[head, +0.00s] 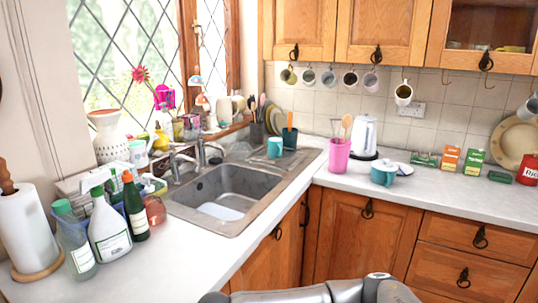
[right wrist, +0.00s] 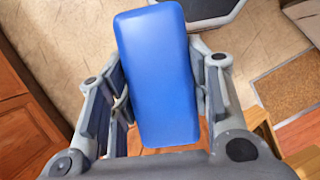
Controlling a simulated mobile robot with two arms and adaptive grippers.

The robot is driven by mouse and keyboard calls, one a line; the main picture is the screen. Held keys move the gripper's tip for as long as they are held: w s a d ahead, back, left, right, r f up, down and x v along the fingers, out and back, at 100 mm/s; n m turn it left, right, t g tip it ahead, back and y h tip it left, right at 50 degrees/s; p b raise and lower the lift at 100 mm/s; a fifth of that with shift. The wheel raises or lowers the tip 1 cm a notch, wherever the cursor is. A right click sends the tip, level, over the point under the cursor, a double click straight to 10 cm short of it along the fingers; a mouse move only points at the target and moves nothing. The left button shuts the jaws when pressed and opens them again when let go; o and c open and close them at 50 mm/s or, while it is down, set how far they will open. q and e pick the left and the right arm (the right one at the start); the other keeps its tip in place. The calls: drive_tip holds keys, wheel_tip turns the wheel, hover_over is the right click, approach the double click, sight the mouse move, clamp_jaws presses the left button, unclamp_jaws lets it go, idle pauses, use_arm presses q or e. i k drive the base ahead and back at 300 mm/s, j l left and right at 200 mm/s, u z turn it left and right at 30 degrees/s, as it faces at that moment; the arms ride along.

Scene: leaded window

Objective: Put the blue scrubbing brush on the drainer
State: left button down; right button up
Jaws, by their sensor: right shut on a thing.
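The blue scrubbing brush (right wrist: 157,65) is a plain blue block with rounded edges in the right wrist view. It sits between the fingers of my right gripper (right wrist: 165,105), which is shut on it. Its bristles do not show. The brush and right gripper are not visible in the head view. The steel drainer (head: 295,160) seems to be the strip beyond the sink basin (head: 225,188). A teal mug (head: 275,147) stands at its far part. My left gripper is in neither view.
Spray bottles (head: 108,230) and a paper towel roll (head: 28,230) crowd the near left counter. A pink utensil cup (head: 339,155), a kettle (head: 364,136) and a teal pot (head: 383,173) stand right of the drainer. The counter's front right is clear.

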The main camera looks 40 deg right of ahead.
sight(254, 148)
drive_tip(key=l+u, duration=0.5)
drive_tip(key=l, duration=1.55)
drive_tip(key=i, duration=0.05)
